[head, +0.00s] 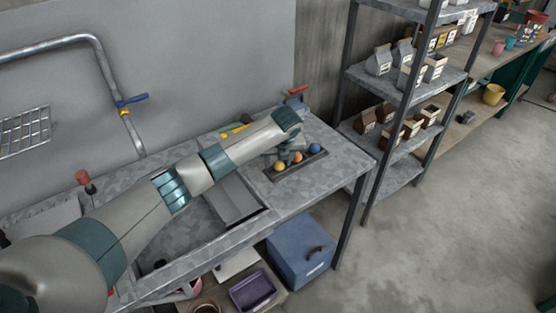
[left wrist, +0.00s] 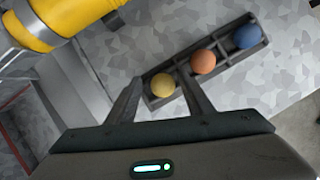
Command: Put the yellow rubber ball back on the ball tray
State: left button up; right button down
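The yellow rubber ball (left wrist: 163,85) sits in the near end of the dark ball tray (left wrist: 226,50), beside an orange ball (left wrist: 203,62) and a blue ball (left wrist: 247,37). In the head view the yellow ball (head: 280,167) is at the left end of the tray (head: 297,170). My left gripper (left wrist: 161,77) is open, with one finger on each side of the yellow ball in the picture and a visible gap to each. In the head view my left gripper (head: 288,156) is just above the tray, partly hidden by its wrist. My right gripper is not in view.
The tray stands on a grey metal bench (head: 320,140) beside a sunken basin (head: 233,198). A large yellow object (left wrist: 65,18) is near my gripper at upper left. A shelf rack (head: 405,90) stands to the right. A blue box (head: 300,255) is below the bench.

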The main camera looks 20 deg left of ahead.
pick_arm(q)
jog(key=shift+r, duration=0.1)
jog(key=shift+r, duration=0.1)
jog(key=b+v, duration=0.2)
jog(key=v, duration=1)
jog(key=shift+b, duration=0.3)
jog(key=shift+w, duration=0.1)
dwell(0.4)
